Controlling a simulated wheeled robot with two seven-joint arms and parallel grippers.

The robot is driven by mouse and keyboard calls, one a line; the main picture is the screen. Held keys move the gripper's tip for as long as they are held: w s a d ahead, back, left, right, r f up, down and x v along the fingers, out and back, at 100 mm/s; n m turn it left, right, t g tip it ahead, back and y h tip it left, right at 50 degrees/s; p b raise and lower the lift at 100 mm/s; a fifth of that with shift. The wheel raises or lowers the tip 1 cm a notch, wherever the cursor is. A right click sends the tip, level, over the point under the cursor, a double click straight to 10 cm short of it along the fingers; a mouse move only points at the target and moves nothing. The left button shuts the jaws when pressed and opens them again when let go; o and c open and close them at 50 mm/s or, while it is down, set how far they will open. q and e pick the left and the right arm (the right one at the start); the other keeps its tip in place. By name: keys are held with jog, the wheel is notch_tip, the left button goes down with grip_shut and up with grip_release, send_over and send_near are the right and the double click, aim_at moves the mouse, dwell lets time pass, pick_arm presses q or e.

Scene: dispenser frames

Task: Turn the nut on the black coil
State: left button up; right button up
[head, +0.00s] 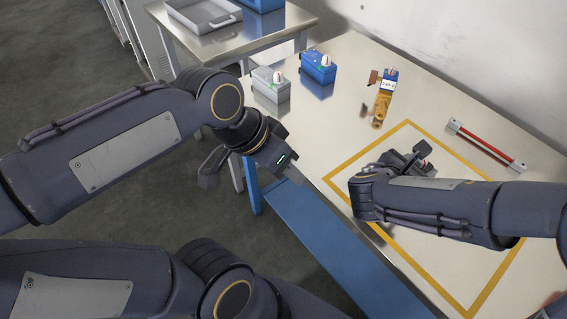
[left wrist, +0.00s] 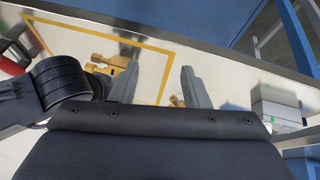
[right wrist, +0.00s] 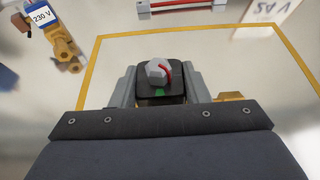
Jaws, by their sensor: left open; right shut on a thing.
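The black coil (right wrist: 160,94) sits between the fingers of my right gripper (right wrist: 160,88), which is shut on it inside the yellow outline. On its top is a grey-white nut (right wrist: 157,72) with a red mark, and a green mark shows in front. In the head view my right forearm partly hides the coil (head: 422,150). In the left wrist view a brass part (left wrist: 118,62) lies by my right gripper. My left gripper (head: 250,178) is open and empty, off the table's left edge; its parted fingers also show in the left wrist view (left wrist: 158,85).
A grey coil (head: 270,86) and a blue coil (head: 318,68) stand at the table's far left. A brass valve with a 230 V label (head: 383,100) stands behind the yellow outline (head: 365,150). A red bar with grey ends (head: 487,143) lies right. A side table holds a grey tray (head: 205,22).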

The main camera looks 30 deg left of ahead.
pick_arm(q)
jog(key=shift+c, duration=1.4)
notch_tip(320, 180, up, 8)
jog(key=m+g+y, duration=0.4)
jog(key=m, duration=2)
send_over(422, 162)
jog(key=f, duration=0.7)
jog(key=w+f, duration=0.1)
jog(key=f, duration=0.3)
jog(key=shift+f, duration=0.3)
